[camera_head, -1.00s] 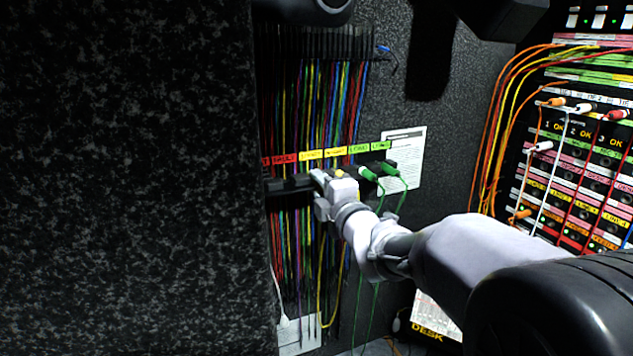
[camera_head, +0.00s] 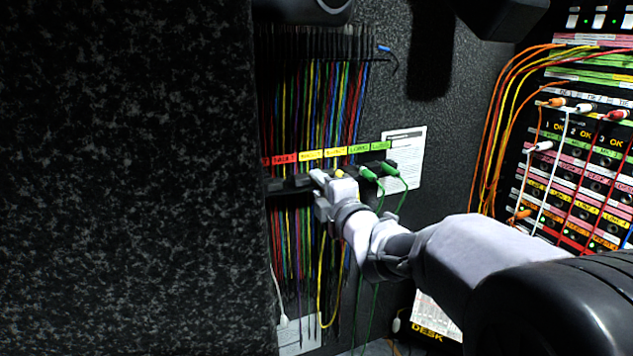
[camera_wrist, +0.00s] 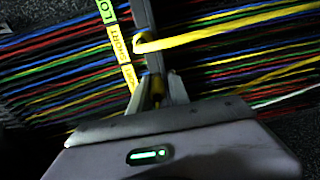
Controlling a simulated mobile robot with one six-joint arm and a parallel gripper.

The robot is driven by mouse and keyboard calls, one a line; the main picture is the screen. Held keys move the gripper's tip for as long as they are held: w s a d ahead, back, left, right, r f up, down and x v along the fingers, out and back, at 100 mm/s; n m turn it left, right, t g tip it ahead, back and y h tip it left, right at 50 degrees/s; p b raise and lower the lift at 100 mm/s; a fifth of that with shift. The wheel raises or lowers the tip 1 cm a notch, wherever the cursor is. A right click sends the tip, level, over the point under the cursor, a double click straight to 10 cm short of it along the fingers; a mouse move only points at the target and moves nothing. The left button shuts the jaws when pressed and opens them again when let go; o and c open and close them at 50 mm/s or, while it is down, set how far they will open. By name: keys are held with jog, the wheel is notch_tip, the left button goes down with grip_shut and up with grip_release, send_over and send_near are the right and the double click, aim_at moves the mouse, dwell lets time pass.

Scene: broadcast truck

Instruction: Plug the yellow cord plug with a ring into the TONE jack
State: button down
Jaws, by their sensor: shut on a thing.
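My gripper (camera_head: 322,182) is at the holder strip below the coloured labels on the grey wall. In the wrist view its fingers (camera_wrist: 158,92) are closed on a yellow plug (camera_wrist: 156,86) seated at the dark strip. The fingers hide most of it, and I cannot make out a ring. A second yellow plug (camera_wrist: 146,43) with a thick yellow cord sits beside it; a yellow plug also shows just right of the gripper in the head view (camera_head: 340,174). The patch panel (camera_head: 590,165) is at the right; I cannot read a TONE label on it.
Two green plugs (camera_head: 368,174) sit in the strip right of my gripper. Many coloured cords (camera_head: 315,105) hang above and below. A dark speckled wall (camera_head: 125,180) fills the left. Orange, white and red cords (camera_head: 545,185) cross the panel.

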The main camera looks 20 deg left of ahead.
jog(key=shift+r, duration=0.6)
jog(key=c, duration=1.3)
grip_release()
jog(key=o, duration=0.7)
jog(key=shift+f, duration=0.3)
jog(key=b+v, duration=0.1)
jog(key=v, duration=1.6)
jog(key=shift+s+d+b, duration=0.15)
jog(key=shift+b, duration=0.2)
